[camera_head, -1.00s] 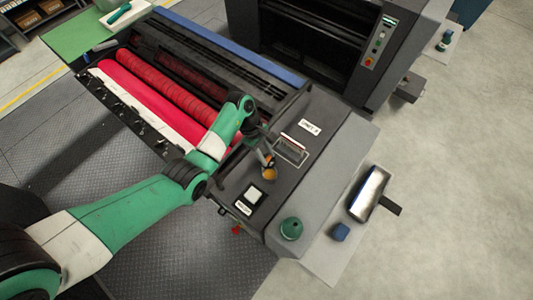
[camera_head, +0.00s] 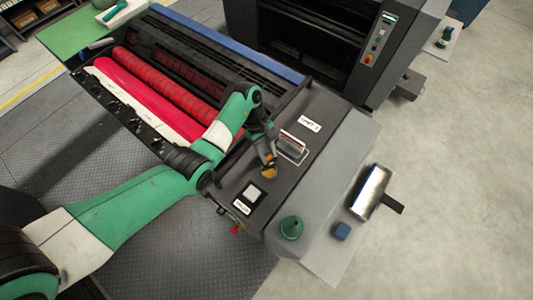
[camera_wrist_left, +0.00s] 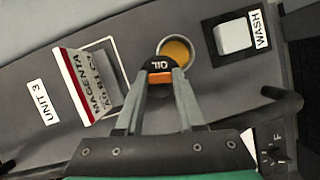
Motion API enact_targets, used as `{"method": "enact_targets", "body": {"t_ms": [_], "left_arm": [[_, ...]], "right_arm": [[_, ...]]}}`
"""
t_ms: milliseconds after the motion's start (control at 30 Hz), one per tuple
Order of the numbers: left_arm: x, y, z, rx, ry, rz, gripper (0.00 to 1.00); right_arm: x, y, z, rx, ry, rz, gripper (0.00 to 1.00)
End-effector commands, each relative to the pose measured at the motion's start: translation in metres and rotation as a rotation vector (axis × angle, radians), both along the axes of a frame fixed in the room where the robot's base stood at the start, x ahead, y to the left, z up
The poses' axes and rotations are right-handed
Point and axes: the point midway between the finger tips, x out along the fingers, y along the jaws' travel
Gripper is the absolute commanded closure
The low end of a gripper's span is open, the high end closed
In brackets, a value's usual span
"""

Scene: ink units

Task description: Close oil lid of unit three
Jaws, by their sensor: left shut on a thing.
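The oil lid (camera_wrist_left: 160,70), black with "OIL" lettering and an orange part, stands raised at the edge of a round oil opening (camera_wrist_left: 178,50) with yellow-orange inside. My left gripper (camera_wrist_left: 161,78) is shut on the oil lid, one finger on each side. The opening beyond it is partly covered by the lid. In the head view, my left gripper (camera_head: 268,157) reaches down to the orange-coloured oil opening (camera_head: 269,173) on the dark top of the press unit. A "UNIT 3" label (camera_wrist_left: 42,101) shows at the left of the wrist view. My right gripper is not in view.
A magenta ink flap (camera_wrist_left: 84,85) stands open left of the oil opening. A square white wash lid (camera_wrist_left: 233,36) sits to the right. Red rollers (camera_head: 170,85) are beside my arm.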

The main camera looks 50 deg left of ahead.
Motion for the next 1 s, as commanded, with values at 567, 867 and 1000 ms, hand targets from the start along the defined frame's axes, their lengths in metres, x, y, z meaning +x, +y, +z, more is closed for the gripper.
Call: {"method": "enact_targets", "body": {"t_ms": [567, 867, 1000], "left_arm": [[0.0, -0.014, 0.0, -0.001, -0.001, -0.44, 1.0], [-0.001, -0.016, 0.001, -0.001, -0.001, -0.527, 1.0], [-0.001, -0.016, 0.001, 0.0, -0.001, -0.536, 1.0]], "right_arm": [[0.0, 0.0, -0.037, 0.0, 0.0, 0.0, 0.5], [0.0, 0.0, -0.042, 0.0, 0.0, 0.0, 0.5], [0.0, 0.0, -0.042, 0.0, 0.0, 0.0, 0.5]]}}
